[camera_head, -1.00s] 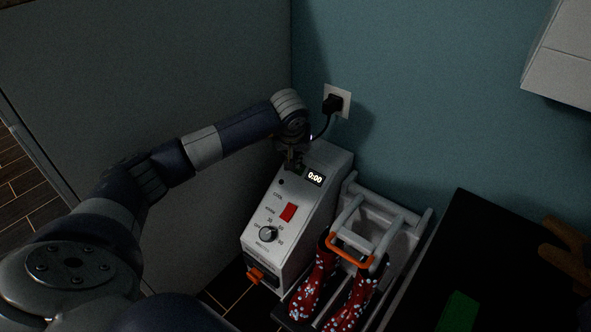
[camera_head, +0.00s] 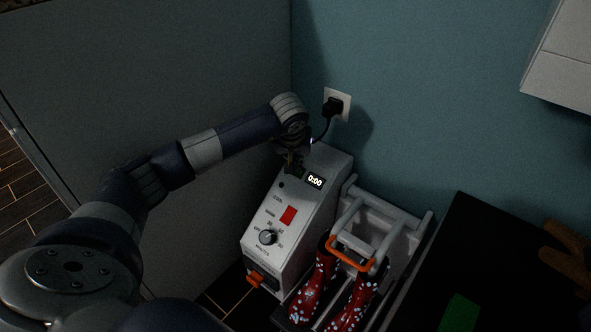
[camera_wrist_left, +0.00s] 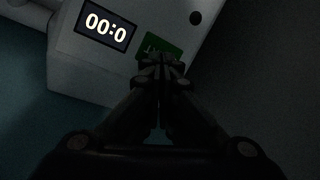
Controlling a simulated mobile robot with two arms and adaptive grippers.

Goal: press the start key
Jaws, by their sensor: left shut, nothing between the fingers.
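The grey-white control box (camera_head: 318,215) stands against the blue wall, with a lit display (camera_head: 315,181) reading 0:00. In the left wrist view a green key (camera_wrist_left: 161,45) sits beside the display (camera_wrist_left: 105,27), which appears upside down there. The key carries no legible label and is mostly hidden by the gripper in the head view. My left gripper (camera_wrist_left: 159,60) is shut and empty, its fingertips overlapping the key's near edge. I cannot tell whether they touch it. In the head view the left gripper (camera_head: 294,168) points down at the box's upper left. My right gripper is out of view.
A red switch (camera_head: 288,215) and a round dial (camera_head: 268,237) are lower on the panel. Red spotted boots (camera_head: 318,285) stand on a rack (camera_head: 390,215) to the right. A plug (camera_head: 334,106) is in the wall socket. A dark surface (camera_head: 500,250) lies at right.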

